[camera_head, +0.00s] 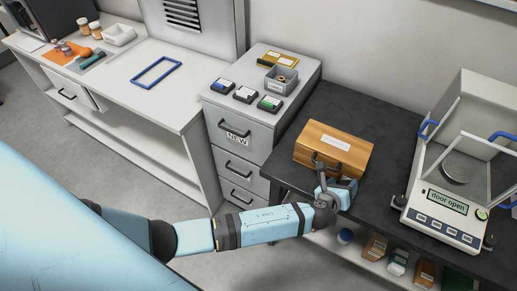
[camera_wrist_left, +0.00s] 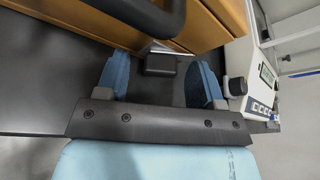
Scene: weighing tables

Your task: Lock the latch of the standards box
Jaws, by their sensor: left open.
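The standards box (camera_head: 350,158) is a closed wooden box with a pale label on its lid, standing on the dark tabletop. Its dark carry handle (camera_head: 318,160) is on the front; it also shows large in the left wrist view (camera_wrist_left: 140,14). My left gripper (camera_head: 336,181) is at the front of the box, near its right part. In the left wrist view my gripper (camera_wrist_left: 160,78) is open, its two blue fingers apart. A small dark block, apparently the latch (camera_wrist_left: 160,63), sits between them near a metal strip on the box. Whether a finger touches it I cannot tell.
A balance (camera_head: 445,215) reading "door open" stands right of the box. A grey drawer cabinet (camera_head: 238,130) stands to the left, with small cases and a grey bin on top. Dark tabletop (camera_head: 385,125) is clear behind the box.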

